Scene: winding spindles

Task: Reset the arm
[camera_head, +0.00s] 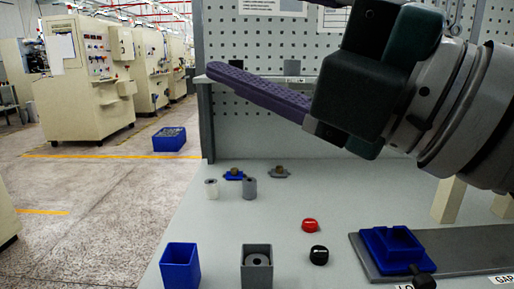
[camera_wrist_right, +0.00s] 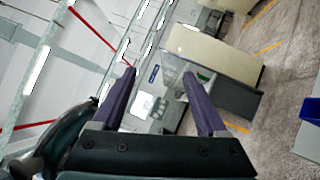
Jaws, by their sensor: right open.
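My right gripper shows in the right wrist view (camera_wrist_right: 158,75) with its two purple fingers spread apart and nothing between them. In the head view my right arm comes in from the upper right, and one long purple finger (camera_head: 262,92) points left, high above the workbench (camera_head: 225,225). The other finger is mostly out of the frame there. The gripper is apart from every object on the bench. My left gripper is not in view.
A blue box (camera_head: 180,268) and a grey box (camera_head: 257,277) holding a grey cylinder stand at the front. Small white (camera_head: 211,189) and grey (camera_head: 249,189) cylinders stand behind. Red (camera_head: 309,225) and black (camera_head: 319,255) buttons lie near a blue fixture (camera_head: 398,247). A pegboard (camera_head: 250,40) rises behind.

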